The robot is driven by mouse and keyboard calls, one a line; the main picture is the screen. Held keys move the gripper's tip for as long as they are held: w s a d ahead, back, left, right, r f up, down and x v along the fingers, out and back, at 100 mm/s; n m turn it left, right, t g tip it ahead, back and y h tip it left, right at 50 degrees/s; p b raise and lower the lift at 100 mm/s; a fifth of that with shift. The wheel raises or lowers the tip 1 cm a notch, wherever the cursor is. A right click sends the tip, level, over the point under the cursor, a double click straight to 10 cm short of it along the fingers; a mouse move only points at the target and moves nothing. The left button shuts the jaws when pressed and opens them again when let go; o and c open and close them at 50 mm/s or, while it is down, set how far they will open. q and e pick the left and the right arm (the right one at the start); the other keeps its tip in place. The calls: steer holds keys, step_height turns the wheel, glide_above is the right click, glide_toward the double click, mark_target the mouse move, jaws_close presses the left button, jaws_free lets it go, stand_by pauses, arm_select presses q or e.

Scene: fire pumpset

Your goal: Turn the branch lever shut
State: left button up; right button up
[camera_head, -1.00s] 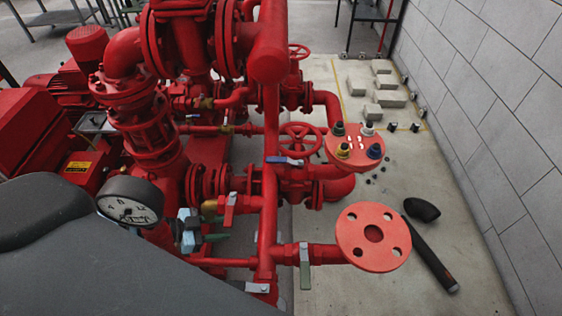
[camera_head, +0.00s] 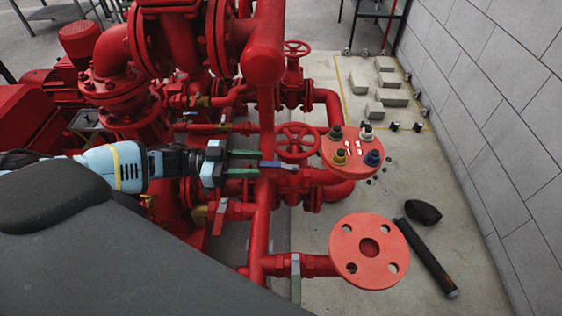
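My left gripper (camera_head: 258,163) reaches in from the left, open, its two green-padded fingers pointing right. Its fingertips are just left of a blue lever (camera_head: 280,165), which lies along a red branch pipe that runs to the right from the upright pipe. The lever's left end is close to the fingertips; I cannot tell whether they touch. A grey-green lever (camera_head: 295,278) hangs down from the lower branch pipe. A red lever (camera_head: 219,218) hangs at the left of the upright pipe. No label shows which is the branch lever. My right gripper is not in view.
The upright red pipe (camera_head: 261,215) stands just below the fingertips in the picture. A red handwheel (camera_head: 297,140) sits close above the blue lever. Red flanges (camera_head: 369,251) lie to the right, and a black torch-like object (camera_head: 427,258) lies on the floor. A block wall (camera_head: 497,130) bounds the right.

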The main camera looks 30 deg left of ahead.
mark_target(280, 164)
arm_select(q)
steer(key=p+x, duration=0.1)
steer(key=x, duration=0.6)
steer(key=shift+w+d, duration=0.1)
steer(key=shift+w, duration=0.05)
jaws_close()
